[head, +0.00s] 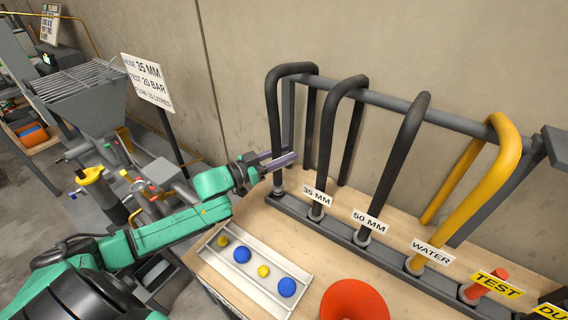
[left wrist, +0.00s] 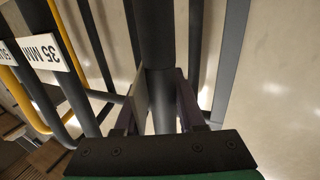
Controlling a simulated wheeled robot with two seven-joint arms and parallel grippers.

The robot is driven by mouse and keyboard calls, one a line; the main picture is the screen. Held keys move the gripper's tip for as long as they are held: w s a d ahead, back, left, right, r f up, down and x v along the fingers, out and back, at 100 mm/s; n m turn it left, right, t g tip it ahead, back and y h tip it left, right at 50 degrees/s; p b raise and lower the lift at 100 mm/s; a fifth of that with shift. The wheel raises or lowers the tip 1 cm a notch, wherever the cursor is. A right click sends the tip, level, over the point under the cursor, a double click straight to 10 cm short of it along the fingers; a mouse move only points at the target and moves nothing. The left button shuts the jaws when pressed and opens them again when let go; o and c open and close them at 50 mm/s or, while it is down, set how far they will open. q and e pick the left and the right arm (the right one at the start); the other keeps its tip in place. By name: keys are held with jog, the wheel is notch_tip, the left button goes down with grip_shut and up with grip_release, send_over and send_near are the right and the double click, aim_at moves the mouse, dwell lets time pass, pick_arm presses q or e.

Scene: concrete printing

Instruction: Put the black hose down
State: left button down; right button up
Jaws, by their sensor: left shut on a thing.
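The black hose (head: 271,115) is the leftmost of the bent hoses. It stands upright, its top arching over the grey rail and its lower end at a foot on the grey base bar. My left gripper (head: 280,158) is around its lower upright part and shut on it. In the left wrist view the hose (left wrist: 155,35) runs between the two fingers (left wrist: 158,90). Whether its lower end is seated in the foot I cannot tell. My right gripper is not in view.
Two more dark hoses (head: 325,140) (head: 398,150) and a yellow hose (head: 478,195) stand to the right, with labels (head: 369,221) low down. A white tray (head: 256,289) with blue and yellow balls and an orange-red bowl (head: 354,301) are in front. A wall is behind.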

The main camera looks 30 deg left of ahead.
aim_at(283, 181)
pick_arm(q)
jog(key=shift+f, duration=1.65)
jog(key=c, duration=0.9)
grip_release()
jog(key=shift+f, duration=0.2)
jog(key=o, duration=0.4)
jog(key=shift+s+r, duration=0.1)
jog(key=shift+r, duration=0.1)
jog(key=shift+s+a, duration=0.15)
jog(key=shift+s, duration=0.05)
jog(key=v, duration=1.1)
jog(key=shift+s+a+p, duration=0.2)
jog(key=shift+p, duration=0.2)
